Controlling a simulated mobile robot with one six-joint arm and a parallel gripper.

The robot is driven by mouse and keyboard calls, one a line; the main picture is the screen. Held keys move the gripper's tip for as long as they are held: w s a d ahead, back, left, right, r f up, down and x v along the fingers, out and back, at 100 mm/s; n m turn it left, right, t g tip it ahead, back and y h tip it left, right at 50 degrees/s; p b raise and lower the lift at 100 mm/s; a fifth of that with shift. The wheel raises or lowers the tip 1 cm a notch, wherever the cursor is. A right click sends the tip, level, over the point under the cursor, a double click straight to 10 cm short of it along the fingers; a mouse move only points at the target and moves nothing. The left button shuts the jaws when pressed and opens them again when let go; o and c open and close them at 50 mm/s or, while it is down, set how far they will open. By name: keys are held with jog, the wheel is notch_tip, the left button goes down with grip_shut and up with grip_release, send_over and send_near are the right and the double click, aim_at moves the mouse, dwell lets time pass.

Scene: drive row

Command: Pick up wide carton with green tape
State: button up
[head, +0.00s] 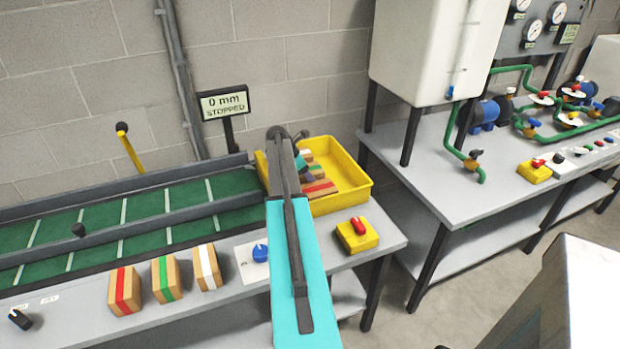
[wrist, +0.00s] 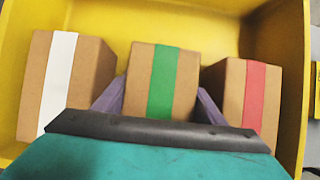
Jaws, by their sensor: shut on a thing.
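My gripper (wrist: 158,100) is shut on a brown carton with green tape (wrist: 160,75), one purple finger on each side of it. This carton is in the yellow bin (head: 347,158), between a carton with white tape (wrist: 62,80) on the left and one with red tape (wrist: 250,88) on the right. In the head view my arm partly hides the bin and the gripper. Another carton with green tape (head: 165,279) stands on the grey table, between a red-taped carton (head: 124,291) and a white-taped one (head: 207,267).
A green conveyor (head: 85,228) runs left of the bin, with a sign (head: 224,103) reading 0 mm STOPPED behind it. A red switch on a yellow box (head: 357,235) and a blue knob (head: 260,252) sit on the table. A bench with pipes (head: 480,200) stands at the right.

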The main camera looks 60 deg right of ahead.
jog(key=shift+r+b, duration=0.7)
jog(key=shift+r, duration=4.45)
